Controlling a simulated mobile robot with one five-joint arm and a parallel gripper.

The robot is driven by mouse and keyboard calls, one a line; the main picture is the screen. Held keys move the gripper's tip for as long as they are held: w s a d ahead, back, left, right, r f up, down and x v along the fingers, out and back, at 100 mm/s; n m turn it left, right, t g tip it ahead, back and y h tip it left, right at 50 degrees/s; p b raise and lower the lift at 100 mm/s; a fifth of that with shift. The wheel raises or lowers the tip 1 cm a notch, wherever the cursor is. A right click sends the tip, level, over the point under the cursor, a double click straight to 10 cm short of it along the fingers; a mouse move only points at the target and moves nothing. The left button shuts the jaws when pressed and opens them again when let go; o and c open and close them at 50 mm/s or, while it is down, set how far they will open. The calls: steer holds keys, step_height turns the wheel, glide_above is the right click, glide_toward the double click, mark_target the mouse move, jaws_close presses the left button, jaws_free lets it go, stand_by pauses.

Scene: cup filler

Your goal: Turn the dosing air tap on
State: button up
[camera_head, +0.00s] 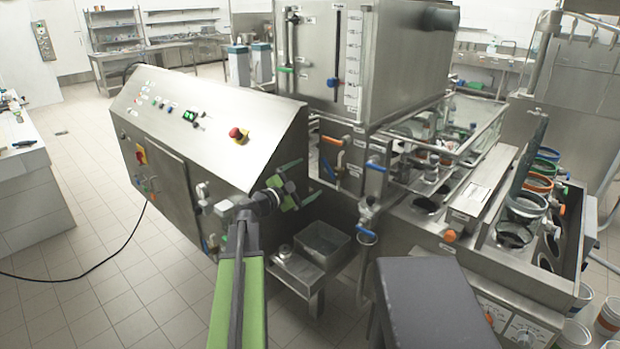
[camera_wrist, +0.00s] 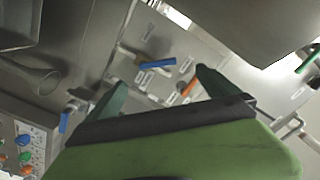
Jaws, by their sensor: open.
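My gripper (camera_head: 298,182) is open and empty in front of the machine's steel panel. Its two dark green fingers show in the wrist view (camera_wrist: 160,90), spread apart. An orange tap handle (camera_head: 332,140) and a blue tap handle (camera_head: 377,167) are on the panel beyond it. In the wrist view, an orange handle (camera_wrist: 189,87) appears close beside the right fingertip; I cannot tell whether they touch. A blue handle (camera_wrist: 160,63) lies between the fingers, farther off. Labels are too small to read, so I cannot tell which tap is the dosing air tap.
A sloped control cabinet (camera_head: 205,130) with a red emergency button (camera_head: 238,134) stands left of the gripper. A steel tank (camera_head: 370,55) overhangs the taps. Another blue-handled valve (camera_head: 370,201) and a small steel tray (camera_head: 322,243) sit lower. Floor at left is largely clear.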

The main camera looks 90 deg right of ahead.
steer(key=v, duration=1.1)
stand_by(0.5)
steer(key=shift+w, duration=0.1)
